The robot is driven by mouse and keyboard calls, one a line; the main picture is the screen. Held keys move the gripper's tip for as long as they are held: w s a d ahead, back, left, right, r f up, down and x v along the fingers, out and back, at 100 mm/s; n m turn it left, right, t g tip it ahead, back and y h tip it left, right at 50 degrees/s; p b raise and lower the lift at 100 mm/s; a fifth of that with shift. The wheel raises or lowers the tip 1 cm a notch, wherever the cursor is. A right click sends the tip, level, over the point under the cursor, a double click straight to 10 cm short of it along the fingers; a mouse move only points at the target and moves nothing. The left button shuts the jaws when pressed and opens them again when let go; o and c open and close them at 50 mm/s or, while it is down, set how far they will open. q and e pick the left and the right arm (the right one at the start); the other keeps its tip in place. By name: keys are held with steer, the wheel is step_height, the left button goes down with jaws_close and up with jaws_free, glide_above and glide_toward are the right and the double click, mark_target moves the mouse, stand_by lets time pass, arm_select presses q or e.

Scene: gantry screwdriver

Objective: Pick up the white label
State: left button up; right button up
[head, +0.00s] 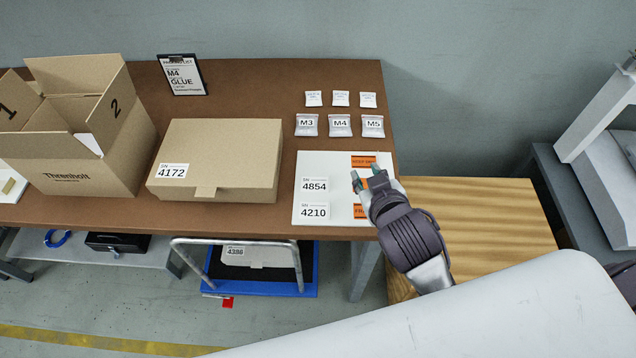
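A white backing sheet (332,172) lies near the right end of the brown table. It bears two white labels, one reading SN 4854 (314,186) and one reading SN 4210 (314,211). Orange labels (362,161) run down the sheet's right side, partly hidden by my gripper. My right gripper (367,179) is over that right side, to the right of the white labels. Its two teal-tipped fingers are apart, and I see nothing between them. My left gripper is not in view.
A closed carton (228,145) labelled SN 4172 stands left of the sheet, with an open box (69,171) farther left. Several small bags, including M4 (340,124), lie behind the sheet. A clipboard (182,76) is at the back. A wooden surface (480,215) adjoins on the right.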

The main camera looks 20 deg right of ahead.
steer(key=w+a+r+n+t+y, duration=0.4)
steer(key=a+r, duration=0.1)
steer(key=r, duration=0.5)
steer(key=w+a+r+n+t+y, duration=0.4)
steer(key=a+r+t+y, duration=0.15)
steer(key=r, duration=0.45)
steer(key=s+a+r+n+g+y, duration=0.1)
steer(key=s+a+n+g+y, duration=0.2)
steer(key=a+n+g+y, duration=0.5)
steer(key=s+a+r+n+g+y, duration=0.1)
steer(key=s+a+n+g+y, duration=0.3)
steer(key=a+n+g, duration=0.65)
steer(key=n+g+h, duration=0.3)
steer(key=n+h, duration=0.1)
steer(key=h, duration=1.7)
glide_above(329, 185)
step_height(329, 185, down, 16)
steer(key=f, duration=0.1)
steer(key=shift+y, duration=0.25)
steer(key=f, duration=0.6)
steer(key=shift+w+d+f, duration=0.15)
steer(key=shift+d+f, duration=0.15)
steer(key=shift+a+f+p, duration=0.15)
steer(key=shift+f+p, duration=0.2)
steer(key=shift+f, duration=1.2)
steer(key=shift+a+f+p, duration=0.1)
steer(key=shift+f+p, duration=0.25)
steer(key=shift+f, duration=1.2)
